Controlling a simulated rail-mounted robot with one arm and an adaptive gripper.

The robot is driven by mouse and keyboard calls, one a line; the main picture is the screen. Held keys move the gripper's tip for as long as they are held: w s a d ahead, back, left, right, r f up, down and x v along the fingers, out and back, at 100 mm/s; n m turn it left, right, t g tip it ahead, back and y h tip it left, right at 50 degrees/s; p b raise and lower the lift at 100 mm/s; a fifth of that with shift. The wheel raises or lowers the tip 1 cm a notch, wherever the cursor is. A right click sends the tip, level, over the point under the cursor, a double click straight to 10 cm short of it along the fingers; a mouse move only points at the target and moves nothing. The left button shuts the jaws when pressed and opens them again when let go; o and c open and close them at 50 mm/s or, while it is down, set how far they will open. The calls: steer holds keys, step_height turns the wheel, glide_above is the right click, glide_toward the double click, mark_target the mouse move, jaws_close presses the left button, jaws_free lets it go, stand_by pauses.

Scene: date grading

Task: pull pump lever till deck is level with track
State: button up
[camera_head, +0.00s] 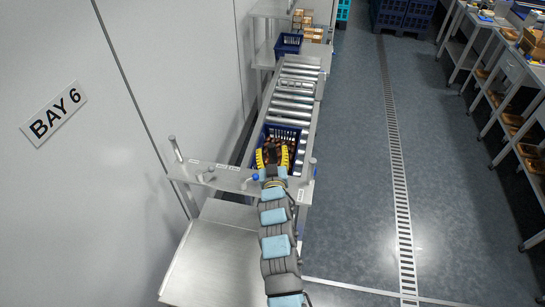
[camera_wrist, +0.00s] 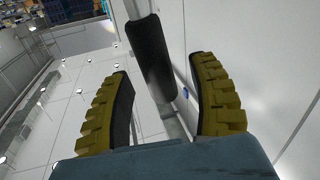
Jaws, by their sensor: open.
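My gripper (camera_head: 272,157) is open, its yellow ribbed fingers spread apart in the head view. In the wrist view, a black cylindrical grip (camera_wrist: 150,52) on a metal rod (camera_wrist: 172,124), which looks like the pump lever, lies in line with the gap between the open fingers (camera_wrist: 165,105). I cannot tell whether the fingers touch it. The lever cannot be made out in the head view. The roller track (camera_head: 292,102) runs away from me. A blue crate (camera_head: 297,141) of brown dates stands at its near end, partly behind my gripper. The deck's height against the track is not clear.
A labelled metal crossbar (camera_head: 212,174) with upright posts spans the near end. A bare steel plate (camera_head: 212,258) lies in front at left. Another blue crate (camera_head: 288,44) stands at the far end. The wall is close on the left; open floor (camera_head: 350,200) lies right.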

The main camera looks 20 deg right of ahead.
steer(key=shift+w+d, duration=0.1)
steer(key=shift+w, duration=0.2)
steer(key=shift+f, duration=0.1)
jaws_close()
steer(key=shift+s+d, duration=0.1)
